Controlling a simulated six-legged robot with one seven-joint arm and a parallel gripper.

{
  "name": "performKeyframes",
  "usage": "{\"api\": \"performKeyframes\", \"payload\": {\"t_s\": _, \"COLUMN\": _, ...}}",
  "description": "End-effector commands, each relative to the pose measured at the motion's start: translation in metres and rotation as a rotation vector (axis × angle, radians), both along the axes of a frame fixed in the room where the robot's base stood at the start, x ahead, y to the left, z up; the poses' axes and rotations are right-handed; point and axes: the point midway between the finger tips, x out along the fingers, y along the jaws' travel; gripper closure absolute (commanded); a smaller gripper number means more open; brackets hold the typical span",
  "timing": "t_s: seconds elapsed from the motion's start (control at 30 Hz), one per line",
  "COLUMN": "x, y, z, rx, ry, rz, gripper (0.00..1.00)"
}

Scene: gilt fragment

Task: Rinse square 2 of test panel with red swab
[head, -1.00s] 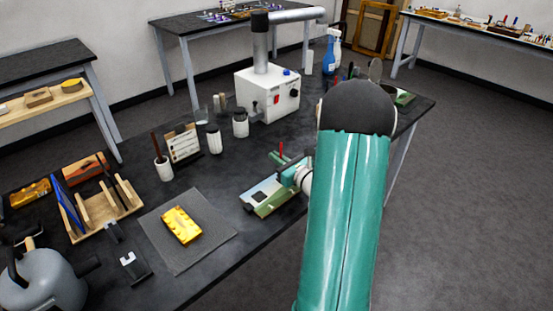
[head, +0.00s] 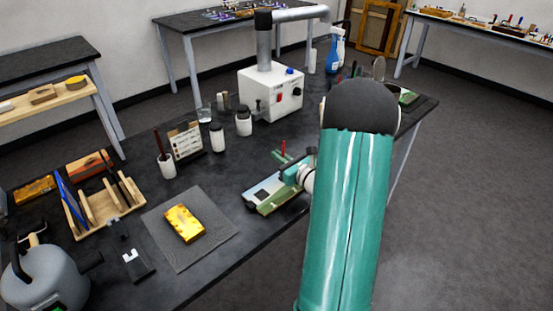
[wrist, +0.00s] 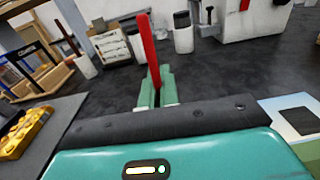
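A flat panel (head: 262,194) with pale, green and dark patches lies on the dark table; I take it to be the test panel. Its square numbers are too small to read. Part of the panel (wrist: 276,104) shows at the right edge of the wrist view, with a dark square on it. My gripper (wrist: 155,88) is shut on the red swab (wrist: 147,45), whose red stick points up between the green fingers. In the head view the red swab (head: 283,147) stands up above the panel. The swab's lower tip is hidden, so I cannot tell if it touches.
A gold fragment (head: 184,224) lies on a grey mat (head: 216,222) left of the panel. White jars (head: 217,138), a card stand (head: 186,142) and a white fume unit (head: 271,92) stand behind. A wooden rack (head: 105,207) and a grey kettle-like vessel (head: 42,275) are at left.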

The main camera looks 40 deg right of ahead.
Motion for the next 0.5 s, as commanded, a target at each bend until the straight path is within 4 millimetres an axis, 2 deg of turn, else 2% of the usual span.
{"api": "performKeyframes", "payload": {"t_s": 0.17, "x": -0.001, "y": -0.005, "z": -0.001, "rx": 0.0, "ry": 0.003, "rz": -0.003, "gripper": 1.0}}
{"api": "performKeyframes", "payload": {"t_s": 0.5, "x": -0.001, "y": 0.012, "z": 0.001, "rx": 0.001, "ry": 0.001, "rz": -0.002, "gripper": 1.0}}
